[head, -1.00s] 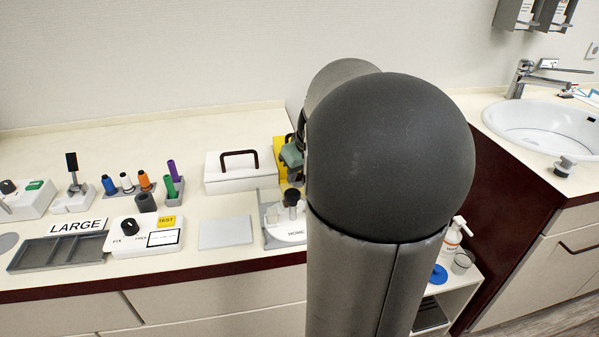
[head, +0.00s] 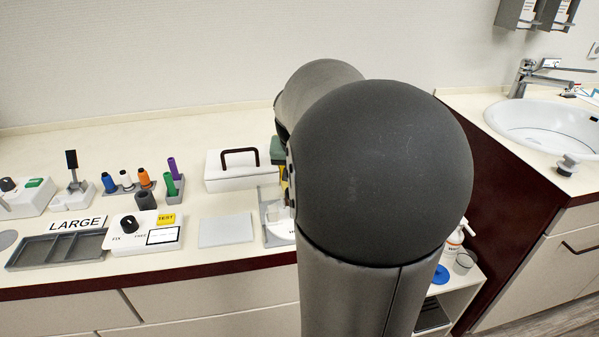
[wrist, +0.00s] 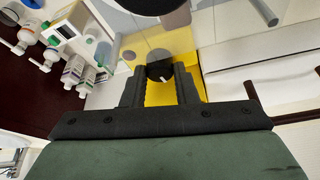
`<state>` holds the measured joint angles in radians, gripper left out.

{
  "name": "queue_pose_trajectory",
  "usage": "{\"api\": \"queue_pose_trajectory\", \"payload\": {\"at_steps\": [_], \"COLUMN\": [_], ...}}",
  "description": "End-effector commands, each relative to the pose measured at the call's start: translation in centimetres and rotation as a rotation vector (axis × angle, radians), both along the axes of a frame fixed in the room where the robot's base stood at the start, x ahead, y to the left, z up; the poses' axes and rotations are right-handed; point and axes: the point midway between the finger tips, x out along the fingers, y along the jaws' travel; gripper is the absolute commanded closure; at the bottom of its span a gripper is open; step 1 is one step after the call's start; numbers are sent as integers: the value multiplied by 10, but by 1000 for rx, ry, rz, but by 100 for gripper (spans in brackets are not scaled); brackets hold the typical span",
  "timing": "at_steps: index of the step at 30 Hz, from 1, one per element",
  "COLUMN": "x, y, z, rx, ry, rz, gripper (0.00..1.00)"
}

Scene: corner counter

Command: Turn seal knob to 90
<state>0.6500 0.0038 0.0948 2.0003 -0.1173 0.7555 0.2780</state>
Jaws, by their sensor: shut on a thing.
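A small black knob (wrist: 160,71) with a white mark sits between my gripper's fingers (wrist: 160,80) in the wrist view, in front of a yellow panel (wrist: 180,50). My gripper is shut on this knob; a lettered label or angle scale cannot be read there. In the head view my arm hides the knob and the fingertips. Only part of a white device on a grey base (head: 277,232) shows beside my arm. A large black round part (wrist: 150,4) shows at the top of the wrist view.
Left of my arm stand a white box with a dark handle (head: 232,172), a grey pad (head: 226,230) and a white FIX/FREE box (head: 146,236) with its own black knob. Several bottles (wrist: 75,68) show in the wrist view. A sink (head: 545,128) is at the right.

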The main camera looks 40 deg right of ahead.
Motion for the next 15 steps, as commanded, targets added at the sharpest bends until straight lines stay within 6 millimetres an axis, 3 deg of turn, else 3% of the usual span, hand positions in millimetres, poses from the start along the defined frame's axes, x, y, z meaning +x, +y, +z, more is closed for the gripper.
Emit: {"api": "queue_pose_trajectory", "payload": {"at_steps": [15], "x": [1], "y": [0], "z": [1], "rx": [0], "ry": [-1], "rz": [-133], "gripper": [96]}}
